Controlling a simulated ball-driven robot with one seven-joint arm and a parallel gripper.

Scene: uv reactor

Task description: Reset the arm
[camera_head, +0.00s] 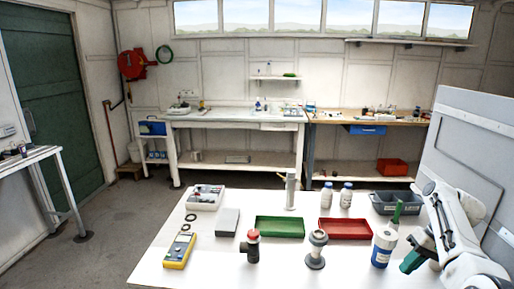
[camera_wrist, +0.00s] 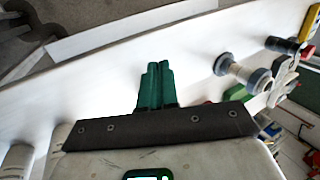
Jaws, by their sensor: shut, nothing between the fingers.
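My arm is folded at the right edge of the white table (camera_head: 215,268) in the head view. Its gripper (camera_head: 408,264) hangs low there, with dark green fingers near the table's right front. In the wrist view the green fingers of my gripper (camera_wrist: 155,68) lie side by side, shut, with nothing between them. The white tabletop (camera_wrist: 110,75) shows beyond the fingertips.
A white and blue bottle (camera_head: 384,246) stands left of my gripper. A grey fitting (camera_head: 317,250), a red-topped black piece (camera_head: 252,247) and a yellow meter (camera_head: 178,251) stand further left. Green (camera_head: 279,228) and red (camera_head: 345,229) trays lie behind. A grey panel (camera_head: 468,150) rises at right.

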